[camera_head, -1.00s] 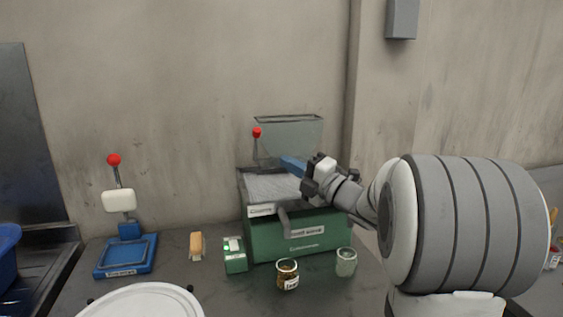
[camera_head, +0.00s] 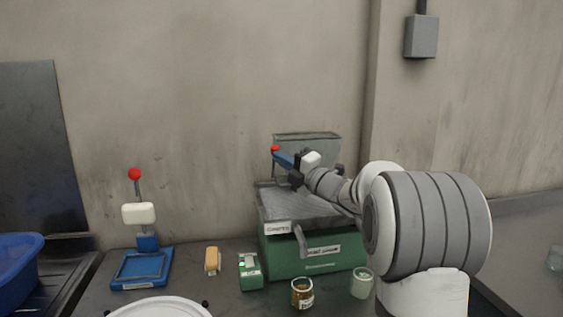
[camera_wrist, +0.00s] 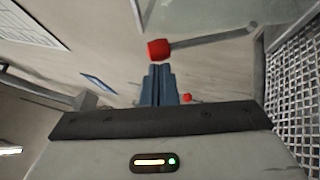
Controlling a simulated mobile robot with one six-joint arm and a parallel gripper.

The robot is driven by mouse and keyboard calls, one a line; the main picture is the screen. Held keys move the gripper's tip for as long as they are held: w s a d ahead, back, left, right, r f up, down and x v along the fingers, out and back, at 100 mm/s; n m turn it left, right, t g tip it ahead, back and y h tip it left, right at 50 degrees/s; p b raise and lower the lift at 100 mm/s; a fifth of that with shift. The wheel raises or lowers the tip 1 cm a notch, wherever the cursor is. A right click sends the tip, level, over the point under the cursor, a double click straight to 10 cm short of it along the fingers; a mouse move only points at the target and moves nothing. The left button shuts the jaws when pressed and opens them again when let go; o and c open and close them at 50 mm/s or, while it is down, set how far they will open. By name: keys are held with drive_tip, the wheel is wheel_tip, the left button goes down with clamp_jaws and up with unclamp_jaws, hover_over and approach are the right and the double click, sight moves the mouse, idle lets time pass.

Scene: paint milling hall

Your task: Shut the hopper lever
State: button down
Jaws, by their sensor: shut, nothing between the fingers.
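The hopper lever is a thin grey rod with a red knob (camera_head: 275,149), standing at the back left of the green mill (camera_head: 312,262), beside the clear hopper (camera_head: 318,148). My gripper (camera_head: 282,157) has its blue fingers shut and empty, with the tips at or just beside the red knob. In the wrist view the closed fingers (camera_wrist: 160,84) point at the red knob (camera_wrist: 159,49), with a small gap in the picture; I cannot tell whether they touch. The lever's rod (camera_wrist: 212,40) runs right from the knob there. The lower part of the lever is hidden behind my gripper in the head view.
A wire mesh (camera_wrist: 299,90) lies close at right in the wrist view.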

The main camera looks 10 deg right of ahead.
sight(277, 148)
drive_tip(key=shift+r, duration=0.15)
drive_tip(key=r+p, duration=0.1)
drive_tip(key=p, duration=0.2)
drive_tip(key=w+m+h+p, duration=0.1)
drive_tip(key=p, duration=0.2)
drive_tip(key=shift+w+r+g+p, duration=0.15)
drive_tip(key=shift+r+g+p, duration=0.2)
drive_tip(key=shift+g, duration=0.05)
drive_tip(key=p, duration=0.3)
drive_tip(key=shift+w+r+m+g+h, duration=0.25)
drive_tip(key=shift+w+m+g+h, duration=0.05)
drive_tip(key=shift+w+m, duration=0.1)
drive_tip(key=shift+w+p, duration=0.1)
drive_tip(key=shift+p, duration=0.65)
drive_tip(key=shift+f, duration=0.15)
